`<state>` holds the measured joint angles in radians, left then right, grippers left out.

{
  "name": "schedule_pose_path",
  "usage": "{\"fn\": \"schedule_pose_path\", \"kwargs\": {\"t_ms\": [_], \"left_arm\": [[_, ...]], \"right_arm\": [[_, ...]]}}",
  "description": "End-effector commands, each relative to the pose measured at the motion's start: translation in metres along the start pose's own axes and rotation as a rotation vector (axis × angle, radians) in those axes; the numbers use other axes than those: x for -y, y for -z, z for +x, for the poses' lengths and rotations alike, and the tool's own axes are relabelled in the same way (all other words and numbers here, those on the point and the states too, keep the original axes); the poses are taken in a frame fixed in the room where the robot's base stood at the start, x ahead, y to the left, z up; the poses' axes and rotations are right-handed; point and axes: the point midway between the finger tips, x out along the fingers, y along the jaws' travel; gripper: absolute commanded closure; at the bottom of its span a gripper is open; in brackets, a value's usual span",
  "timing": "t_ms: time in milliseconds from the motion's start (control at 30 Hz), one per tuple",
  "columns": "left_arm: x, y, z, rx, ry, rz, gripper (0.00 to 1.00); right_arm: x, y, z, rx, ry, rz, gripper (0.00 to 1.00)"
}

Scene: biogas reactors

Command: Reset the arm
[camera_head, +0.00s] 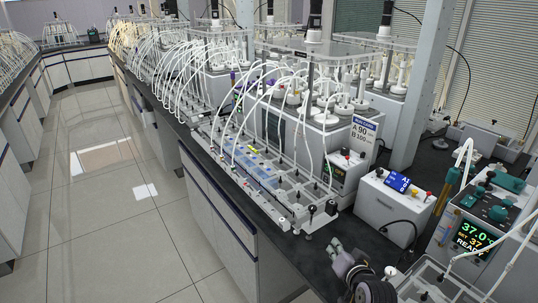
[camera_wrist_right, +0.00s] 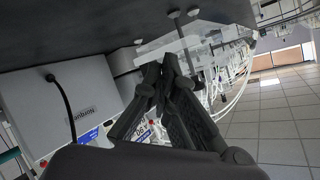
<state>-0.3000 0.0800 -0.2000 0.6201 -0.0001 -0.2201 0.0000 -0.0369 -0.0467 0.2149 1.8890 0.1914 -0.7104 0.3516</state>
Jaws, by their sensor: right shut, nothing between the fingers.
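My right gripper (camera_head: 343,253) shows at the bottom of the head view, over the dark bench top near its front edge. Its fingers are together and hold nothing. In the right wrist view the closed dark fingers (camera_wrist_right: 166,85) fill the middle, and the picture is strongly turned. The fingers look apart from the equipment behind them. My left gripper is not in the head view.
A white control box (camera_head: 393,208) and a heated bath (camera_head: 475,235) reading 37.0 stand beside the gripper on the bench (camera_head: 312,262). The reactor rack (camera_head: 262,172) with many tubes stands beyond it. The tiled aisle floor (camera_head: 110,210) at left is clear.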

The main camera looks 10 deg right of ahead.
Motion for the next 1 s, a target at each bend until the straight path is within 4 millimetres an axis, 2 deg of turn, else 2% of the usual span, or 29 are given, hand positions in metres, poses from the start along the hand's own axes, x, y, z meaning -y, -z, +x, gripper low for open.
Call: {"fn": "schedule_pose_path", "kwargs": {"t_ms": [67,167,300,400,600,867,1000], "left_arm": [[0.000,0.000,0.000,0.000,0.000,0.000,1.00],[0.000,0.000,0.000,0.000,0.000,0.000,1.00],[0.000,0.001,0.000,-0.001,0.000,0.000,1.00],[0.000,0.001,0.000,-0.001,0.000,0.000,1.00],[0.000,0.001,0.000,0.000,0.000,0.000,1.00],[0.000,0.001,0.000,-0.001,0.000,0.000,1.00],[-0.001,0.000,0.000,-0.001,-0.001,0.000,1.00]], "right_arm": [[-0.002,-0.012,-0.009,0.038,-0.011,-0.042,1.00],[-0.007,-0.046,-0.035,0.152,-0.039,-0.159,1.00],[-0.018,-0.104,-0.094,0.371,-0.082,-0.372,1.00],[-0.025,-0.131,-0.131,0.492,-0.100,-0.479,1.00],[-0.035,-0.165,-0.192,0.673,-0.116,-0.626,1.00],[-0.045,-0.190,-0.263,0.868,-0.121,-0.766,1.00],[-0.057,-0.210,-0.241,0.873,-0.125,-0.761,1.00]]}}
